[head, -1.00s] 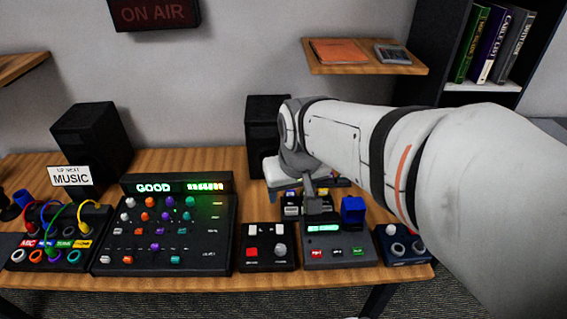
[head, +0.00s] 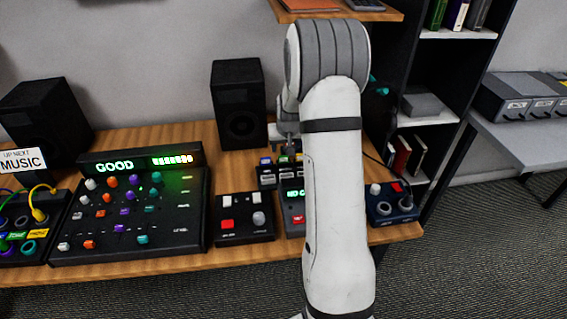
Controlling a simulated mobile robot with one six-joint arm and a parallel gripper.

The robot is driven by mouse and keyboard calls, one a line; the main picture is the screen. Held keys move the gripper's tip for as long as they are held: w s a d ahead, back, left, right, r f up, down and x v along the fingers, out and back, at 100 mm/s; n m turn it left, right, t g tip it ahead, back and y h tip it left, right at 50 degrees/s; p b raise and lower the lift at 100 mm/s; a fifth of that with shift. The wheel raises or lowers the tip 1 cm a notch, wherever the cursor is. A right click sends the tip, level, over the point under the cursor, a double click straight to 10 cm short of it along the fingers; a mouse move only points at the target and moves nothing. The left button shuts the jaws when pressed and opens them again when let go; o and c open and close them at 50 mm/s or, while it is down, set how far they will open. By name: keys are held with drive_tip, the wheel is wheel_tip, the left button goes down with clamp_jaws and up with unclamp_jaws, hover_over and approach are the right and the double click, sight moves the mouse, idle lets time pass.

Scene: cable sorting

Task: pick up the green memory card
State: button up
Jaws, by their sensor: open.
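A small dark card holder (head: 267,184) stands on the desk below and around my gripper. Small cards (head: 266,161) with coloured tops, one of them blue, stand in it. A greenish top shows beside the blue one, but it is too small to tell surely as the green memory card. My gripper (head: 288,148) points down just above and behind the right part of the holder, open and with nothing seen in it. My arm hides part of the gripper and the right side of the holder.
A mixer (head: 130,245) with a lit display and a small button box (head: 243,228) stand left of the holder. A partly hidden device (head: 294,218) is in front. A speaker (head: 238,105) stands behind left. A blue box (head: 390,207) is at right.

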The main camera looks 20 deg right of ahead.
sight(283, 156)
drive_tip(key=x, duration=0.6)
drive_tip(key=shift+w+f+p, duration=0.15)
drive_tip(key=shift+f+p, duration=0.2)
drive_tip(key=shift+p, duration=0.05)
drive_tip(key=c, duration=1.1)
